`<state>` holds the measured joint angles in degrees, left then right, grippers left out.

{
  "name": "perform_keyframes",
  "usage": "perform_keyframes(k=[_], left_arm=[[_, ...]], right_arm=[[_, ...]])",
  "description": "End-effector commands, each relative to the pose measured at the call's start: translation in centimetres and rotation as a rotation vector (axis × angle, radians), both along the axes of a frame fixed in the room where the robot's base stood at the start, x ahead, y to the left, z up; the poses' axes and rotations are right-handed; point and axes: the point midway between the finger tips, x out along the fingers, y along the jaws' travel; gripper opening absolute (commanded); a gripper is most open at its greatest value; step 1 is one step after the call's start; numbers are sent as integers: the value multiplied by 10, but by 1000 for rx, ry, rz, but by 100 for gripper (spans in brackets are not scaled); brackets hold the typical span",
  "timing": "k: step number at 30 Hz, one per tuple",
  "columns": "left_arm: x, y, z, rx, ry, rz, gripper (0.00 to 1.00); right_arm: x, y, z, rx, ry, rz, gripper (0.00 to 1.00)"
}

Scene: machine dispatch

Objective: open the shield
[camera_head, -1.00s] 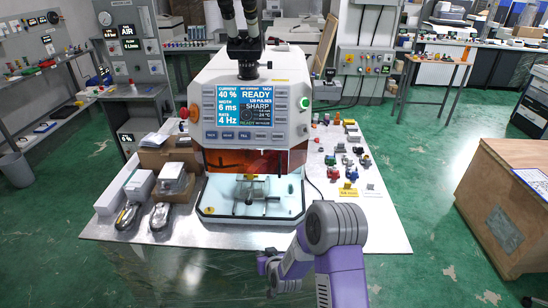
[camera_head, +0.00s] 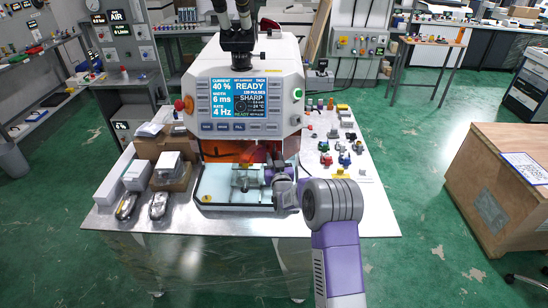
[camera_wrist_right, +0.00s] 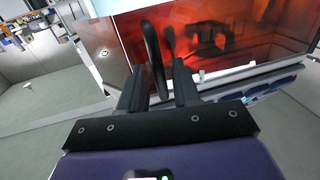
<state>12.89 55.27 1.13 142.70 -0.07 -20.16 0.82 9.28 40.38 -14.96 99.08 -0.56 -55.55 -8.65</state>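The shield (camera_head: 222,151) is a see-through orange-red panel on the front of the white machine (camera_head: 245,75), below its display. It appears lowered over the back of the work area. In the right wrist view the shield (camera_wrist_right: 235,35) fills the upper right, with a dark curved handle (camera_wrist_right: 153,58) and its reflection. My right gripper (camera_head: 272,175) is at the right part of the shield's front. In the wrist view the right gripper's fingers (camera_wrist_right: 159,82) stand apart on either side of the handle, with gaps visible. My left gripper is out of view.
A fixture (camera_head: 246,177) stands on the machine's pale base (camera_head: 225,196). Boxes (camera_head: 172,165) and two grey devices (camera_head: 158,206) lie at the left. Several small coloured parts (camera_head: 344,158) lie at the right. A wooden crate (camera_head: 505,190) stands farther right.

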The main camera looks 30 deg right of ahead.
Motion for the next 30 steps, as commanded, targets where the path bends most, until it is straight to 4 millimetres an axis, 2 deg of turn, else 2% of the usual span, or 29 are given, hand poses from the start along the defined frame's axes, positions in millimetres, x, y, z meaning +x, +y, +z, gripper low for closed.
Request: perform_keyframes(k=[4, 12, 13, 19, 30], left_arm=[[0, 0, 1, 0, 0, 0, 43], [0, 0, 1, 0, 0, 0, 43], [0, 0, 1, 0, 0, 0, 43], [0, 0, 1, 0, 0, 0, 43], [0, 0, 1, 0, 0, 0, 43]], right_arm=[[7, -2, 0, 0, 0, 0, 32], [8, -3, 0, 0, 1, 0, 32], [8, -3, 0, 0, 1, 0, 30], [8, -3, 0, 0, 1, 1, 0], [8, -1, 0, 0, 1, 0, 0]])
